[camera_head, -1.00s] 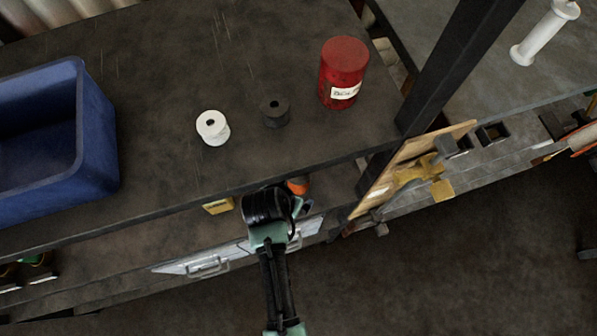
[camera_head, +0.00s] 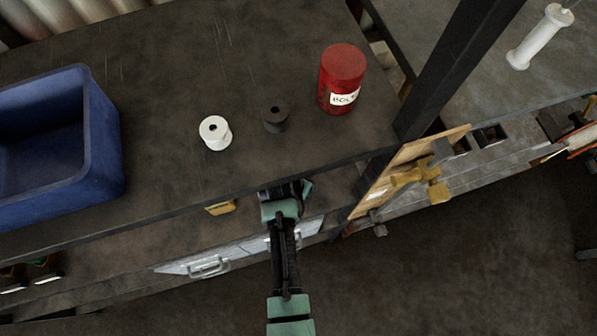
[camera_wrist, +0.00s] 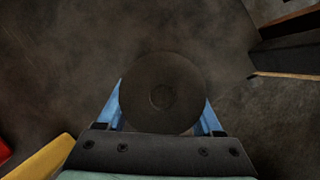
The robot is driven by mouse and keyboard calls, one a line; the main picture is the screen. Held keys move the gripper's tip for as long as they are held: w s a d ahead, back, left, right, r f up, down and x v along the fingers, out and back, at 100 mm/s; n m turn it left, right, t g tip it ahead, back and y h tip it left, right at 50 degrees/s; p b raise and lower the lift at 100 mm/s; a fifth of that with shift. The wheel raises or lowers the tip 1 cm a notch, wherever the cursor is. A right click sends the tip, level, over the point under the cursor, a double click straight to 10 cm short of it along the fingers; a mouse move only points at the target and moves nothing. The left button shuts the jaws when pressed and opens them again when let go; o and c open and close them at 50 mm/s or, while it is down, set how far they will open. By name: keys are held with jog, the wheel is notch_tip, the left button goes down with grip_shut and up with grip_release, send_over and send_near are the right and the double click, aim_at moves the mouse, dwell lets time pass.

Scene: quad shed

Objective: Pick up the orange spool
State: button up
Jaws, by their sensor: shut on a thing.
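In the wrist view, a round, dark spool end (camera_wrist: 165,75) with a small central hole sits between the two blue fingers of my gripper (camera_wrist: 161,112). The fingers touch or nearly touch its sides. It lies where the orange spool would be held, but only this dark face shows and no orange is visible. In the head view, my gripper (camera_head: 292,190) reaches under the front edge of the dark worktop (camera_head: 150,170), over the lower shelf. The worktop and my wrist hide the fingers and the spool there.
A white spool (camera_head: 215,133), a black spool (camera_head: 276,118), a red can (camera_head: 342,78) and a blue bin (camera_head: 105,140) stand on the worktop. A yellow object (camera_head: 220,208) lies below its edge. A dark post (camera_head: 440,85) and a wooden board (camera_head: 410,165) stand to the right.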

grip_shut()
jog(key=shift+r, duration=0.1)
